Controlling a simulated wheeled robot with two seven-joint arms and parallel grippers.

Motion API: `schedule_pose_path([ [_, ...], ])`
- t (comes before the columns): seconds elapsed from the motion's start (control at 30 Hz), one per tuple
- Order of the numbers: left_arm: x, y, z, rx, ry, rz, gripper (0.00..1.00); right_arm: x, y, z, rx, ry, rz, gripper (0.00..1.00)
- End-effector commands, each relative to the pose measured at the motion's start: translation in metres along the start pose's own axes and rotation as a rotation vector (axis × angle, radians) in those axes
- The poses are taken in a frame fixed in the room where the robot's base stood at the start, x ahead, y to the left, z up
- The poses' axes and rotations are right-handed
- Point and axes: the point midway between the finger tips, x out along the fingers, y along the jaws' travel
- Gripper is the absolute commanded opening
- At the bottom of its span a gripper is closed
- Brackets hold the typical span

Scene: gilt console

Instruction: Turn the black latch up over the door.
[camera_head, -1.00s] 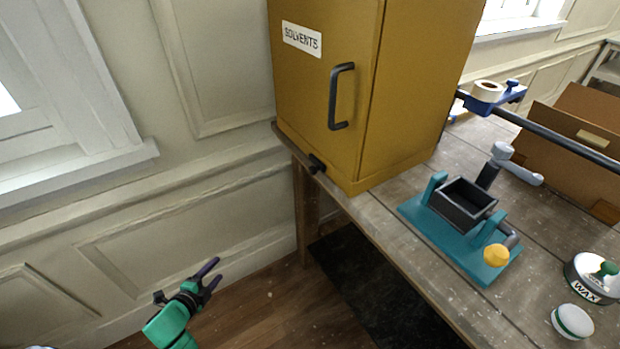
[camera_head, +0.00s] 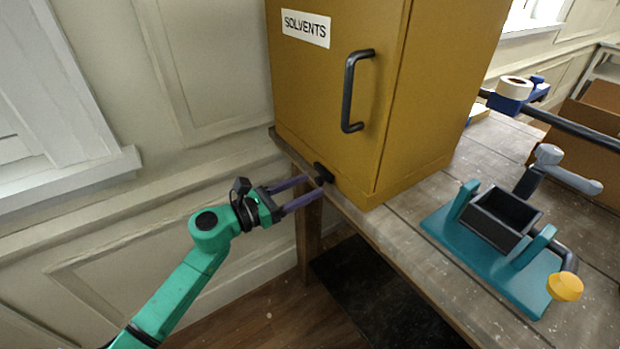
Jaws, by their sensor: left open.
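The black latch (camera_head: 323,173) is small and sits at the bottom edge of the yellow cabinet's door (camera_head: 315,100), near the table's front edge. The door is shut, with a black bar handle (camera_head: 348,92) and a SOLVENTS label. My left gripper (camera_head: 312,190) is open, its two purple fingers pointing right at the latch. The fingertips are just left of the latch or beside it; I cannot tell if they touch it. My right gripper is not in view.
The wooden table (camera_head: 400,230) carries the cabinet. A teal stand with a black box (camera_head: 505,215) and yellow knob is to the right. A tape dispenser (camera_head: 515,90) and cardboard box (camera_head: 590,120) are behind. The wall is at left.

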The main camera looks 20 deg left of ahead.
Motion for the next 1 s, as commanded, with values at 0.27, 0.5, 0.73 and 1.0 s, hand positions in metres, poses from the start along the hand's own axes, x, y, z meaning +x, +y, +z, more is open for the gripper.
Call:
schedule_pose_path([
  [0.27, 0.0164, -0.0002, -0.0006, 0.0, 0.0, 0.0, 0.61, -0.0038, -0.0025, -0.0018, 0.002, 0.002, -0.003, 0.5],
  [0.5, 0.0159, -0.0002, -0.0006, -0.001, 0.0, 0.0, 0.11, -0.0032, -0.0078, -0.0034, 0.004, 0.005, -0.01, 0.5],
  [0.73, 0.0157, -0.0002, -0.0002, -0.005, 0.0, 0.0, 0.0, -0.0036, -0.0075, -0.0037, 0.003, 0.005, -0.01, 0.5],
  [1.0, 0.0157, -0.0005, 0.0038, -0.07, 0.0, -0.001, 0.0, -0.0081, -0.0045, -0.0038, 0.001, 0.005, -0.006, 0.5],
])
